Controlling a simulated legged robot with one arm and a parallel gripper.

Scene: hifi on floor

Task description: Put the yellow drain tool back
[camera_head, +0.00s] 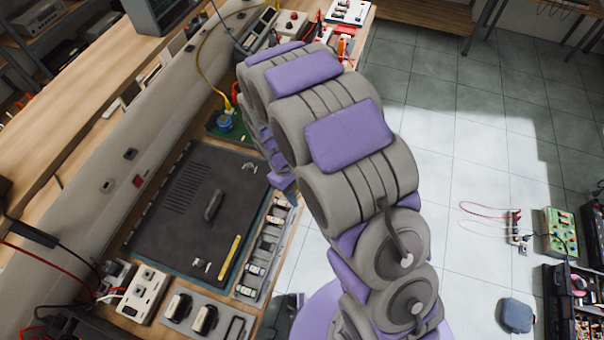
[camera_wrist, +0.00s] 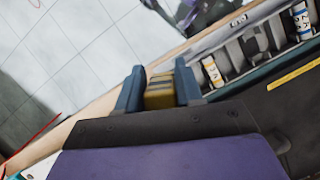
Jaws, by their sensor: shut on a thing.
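In the wrist view, my gripper (camera_wrist: 159,90) has its two blue fingers shut on a yellow thing with darker bands, which looks like the yellow drain tool (camera_wrist: 160,94). Only a short part of it shows between the fingers; the rest is hidden. The fingers point toward the bench edge, beside a grey slotted tray (camera_wrist: 235,57). The tray also shows in the head view (camera_head: 247,291), along the right side of a black mat (camera_head: 165,215). In the head view my arm hides the fingers and the held thing.
White labelled bottles (camera_wrist: 213,71) stand in some tray slots; others look empty. A flat yellow strip (camera_head: 230,258) lies on the mat near the tray. A white power box (camera_head: 147,291) stands at the mat's near left corner.

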